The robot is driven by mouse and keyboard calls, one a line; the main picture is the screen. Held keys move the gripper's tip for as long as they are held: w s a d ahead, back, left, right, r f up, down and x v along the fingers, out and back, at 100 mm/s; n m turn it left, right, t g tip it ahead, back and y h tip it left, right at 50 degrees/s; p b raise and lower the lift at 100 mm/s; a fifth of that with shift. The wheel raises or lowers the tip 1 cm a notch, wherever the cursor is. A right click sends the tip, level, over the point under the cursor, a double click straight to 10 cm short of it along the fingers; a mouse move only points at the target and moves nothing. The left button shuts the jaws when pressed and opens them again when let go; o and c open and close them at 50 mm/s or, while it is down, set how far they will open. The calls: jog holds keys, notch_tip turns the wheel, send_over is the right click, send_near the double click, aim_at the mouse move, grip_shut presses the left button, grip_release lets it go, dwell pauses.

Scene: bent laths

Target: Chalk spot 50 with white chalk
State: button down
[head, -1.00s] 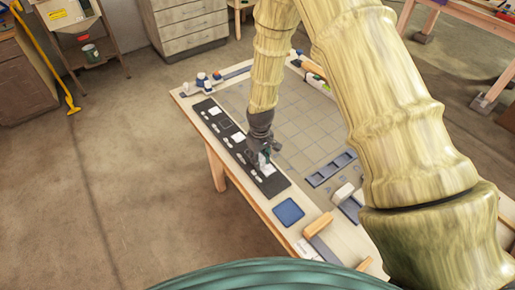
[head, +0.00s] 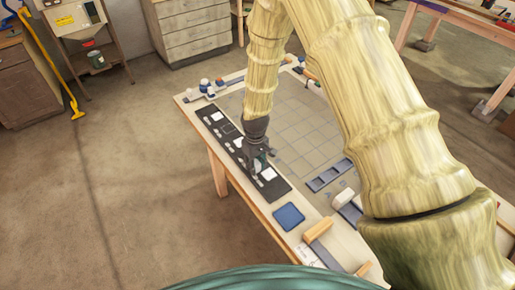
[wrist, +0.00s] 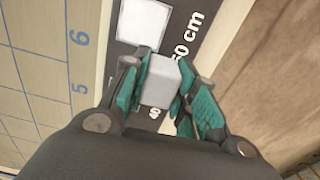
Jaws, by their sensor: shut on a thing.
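My gripper (wrist: 160,90) is shut on a pale white block of chalk (wrist: 159,82), held between its green-padded fingers. The gripper (head: 259,163) also shows over the near part of a dark strip (head: 279,190) on the workbench. A white square spot (wrist: 143,22) lies on the strip just beyond the chalk in the wrist view. Beside it is a white label (wrist: 190,35) that seems to read 50 cm, its first digit partly covered. In the head view a white spot (head: 268,174) lies close by the gripper. Whether the chalk touches the strip cannot be told.
More white spots, such as one at the far end (head: 217,116), lie along the strip. A blue pad (head: 288,216) and a wooden block (head: 318,230) lie nearer me. A blue compartmented tray (head: 328,175) stands right of the strip. The gridded board (head: 300,130) is largely clear.

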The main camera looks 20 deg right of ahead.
jog(key=d+r, duration=0.1)
jog(key=r, duration=0.1)
jog(key=d+r+p, duration=0.1)
jog(key=r, duration=0.1)
jog(key=shift+s+d, duration=0.35)
jog(key=shift+s, duration=0.05)
jog(key=shift+d+r+p, duration=0.1)
jog(key=shift+r+p, duration=0.2)
jog(key=shift+r, duration=0.05)
notch_tip(320, 180, up, 3)
jog(key=shift+w+f+p, duration=0.1)
jog(key=shift+p, duration=0.7)
jog(key=shift+a, duration=0.2)
